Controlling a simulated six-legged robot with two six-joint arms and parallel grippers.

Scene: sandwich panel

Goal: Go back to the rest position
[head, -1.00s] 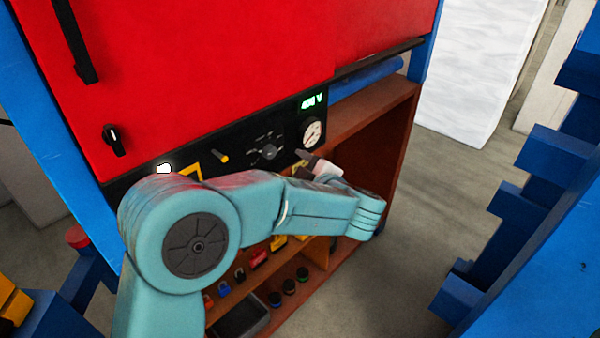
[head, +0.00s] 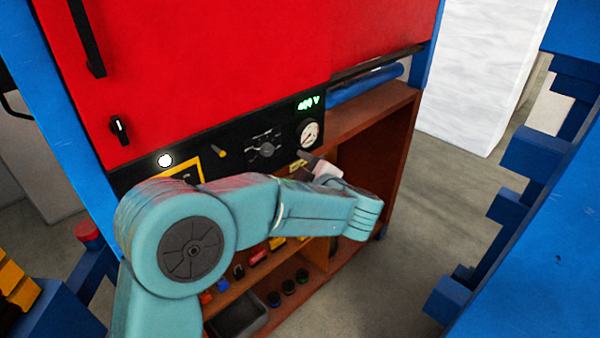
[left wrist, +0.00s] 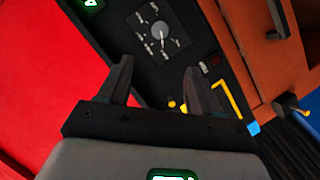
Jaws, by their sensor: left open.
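My left gripper (head: 304,156) is in front of the black control panel (head: 232,150) of the red cabinet, near the round gauge (head: 309,134). The teal left arm hides part of the panel and the shelf below. In the left wrist view, the two dark fingers (left wrist: 158,88) are apart with nothing between them. The rotary selector knob (left wrist: 159,34) shows beyond the fingertips. My right gripper is not in view.
A brown shelf unit (head: 400,130) below the panel holds several small coloured items and a grey tray (head: 240,318). Blue stepped structures (head: 530,150) stand at the right. Grey floor (head: 415,220) is clear between them and the shelf.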

